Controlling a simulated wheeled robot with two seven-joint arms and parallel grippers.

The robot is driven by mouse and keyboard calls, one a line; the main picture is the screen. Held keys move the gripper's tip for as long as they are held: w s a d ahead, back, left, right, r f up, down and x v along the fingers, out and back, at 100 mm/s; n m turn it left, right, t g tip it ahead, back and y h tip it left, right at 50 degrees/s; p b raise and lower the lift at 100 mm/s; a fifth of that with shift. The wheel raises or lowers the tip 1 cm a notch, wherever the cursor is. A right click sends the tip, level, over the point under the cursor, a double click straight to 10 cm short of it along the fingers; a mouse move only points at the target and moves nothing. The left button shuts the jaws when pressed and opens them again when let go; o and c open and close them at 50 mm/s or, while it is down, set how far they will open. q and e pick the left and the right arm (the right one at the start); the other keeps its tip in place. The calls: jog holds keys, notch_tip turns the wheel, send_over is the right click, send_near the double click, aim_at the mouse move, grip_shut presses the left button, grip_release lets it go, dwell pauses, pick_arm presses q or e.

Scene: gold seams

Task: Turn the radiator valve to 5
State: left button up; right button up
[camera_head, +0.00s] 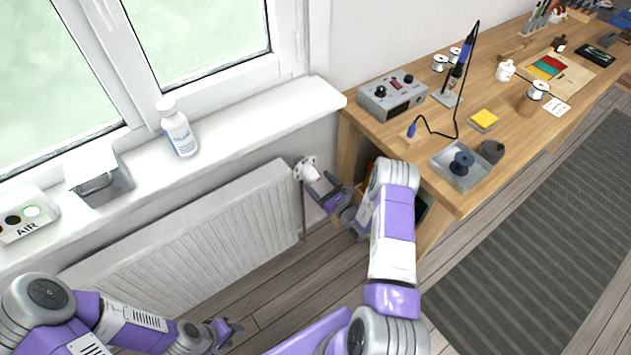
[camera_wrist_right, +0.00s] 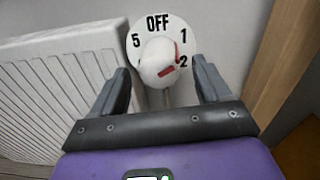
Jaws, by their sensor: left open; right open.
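The white radiator valve knob (camera_head: 311,174) sits at the right end of the white radiator (camera_head: 205,215) below the window sill. In the right wrist view the knob (camera_wrist_right: 155,62) stands before a round white dial (camera_wrist_right: 148,25) marked OFF, 1, 2 and 5; other marks are hidden. A red mark on the knob is on its right side, near 1 and 2. My right gripper (camera_head: 330,188) is open, its fingers (camera_wrist_right: 163,82) to either side of the knob in the wrist view, with gaps visible. My left gripper (camera_head: 233,331) is open and empty, low over the floor.
A wooden workbench (camera_head: 400,140) stands right of the valve, its leg close to my right gripper. It holds a grey control box (camera_head: 392,97), a metal tray (camera_head: 452,180) and tools. A white bottle (camera_head: 180,132) stands on the window sill (camera_head: 240,118). The floor before the radiator is clear.

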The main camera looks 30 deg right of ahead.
jog(key=shift+w+a, duration=0.15)
jog(key=shift+w, duration=1.2)
jog(key=c, duration=1)
jog(key=shift+b, duration=0.3)
